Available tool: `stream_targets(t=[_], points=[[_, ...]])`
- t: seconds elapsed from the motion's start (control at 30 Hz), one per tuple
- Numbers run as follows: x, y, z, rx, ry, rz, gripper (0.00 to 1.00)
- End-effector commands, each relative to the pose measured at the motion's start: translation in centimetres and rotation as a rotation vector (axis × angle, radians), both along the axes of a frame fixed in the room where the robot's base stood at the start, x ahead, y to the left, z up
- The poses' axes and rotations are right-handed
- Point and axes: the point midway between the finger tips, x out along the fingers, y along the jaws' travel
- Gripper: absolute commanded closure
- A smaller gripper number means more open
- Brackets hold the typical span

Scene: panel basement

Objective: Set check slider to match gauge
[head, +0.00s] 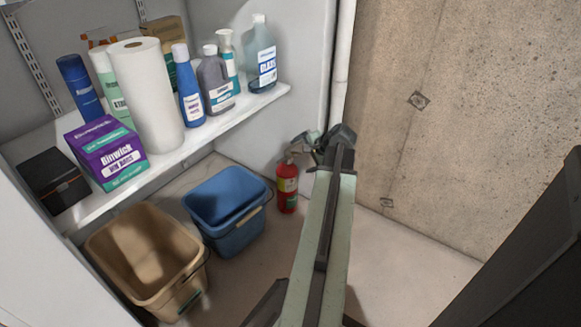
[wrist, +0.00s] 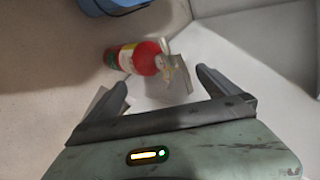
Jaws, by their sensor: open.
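A red fire extinguisher (head: 287,187) with a pale yellow label stands on the floor in the back corner, right of the blue bucket. In the wrist view the extinguisher (wrist: 135,58) shows ahead of my gripper, with a metallic valve end at its right. A small greyish flat piece (wrist: 178,82) shows beside that end; I cannot tell what it is. No gauge reading or check slider can be made out. My gripper (wrist: 162,84) is open, its fingers spread with nothing held between them. In the head view my gripper (head: 325,146) is near the extinguisher's upper right.
A blue bucket (head: 245,237) and a tan bucket (head: 189,290) stand on the floor at left. A white shelf (head: 222,121) above them holds bottles, a paper towel roll and boxes. A concrete wall (head: 480,120) bounds the right. Floor at lower right is clear.

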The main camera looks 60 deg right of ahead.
Motion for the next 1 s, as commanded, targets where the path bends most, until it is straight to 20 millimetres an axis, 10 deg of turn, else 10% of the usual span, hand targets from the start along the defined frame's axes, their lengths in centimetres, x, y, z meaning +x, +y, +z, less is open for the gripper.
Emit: stream_targets(t=[0.73, 1.0], points=[[0.0, 0.1, 0.3, -0.001, 0.0, 0.002, 0.0], [-2.1, 0.9, 3.3, 0.0, -0.001, 0.0, 0.0]])
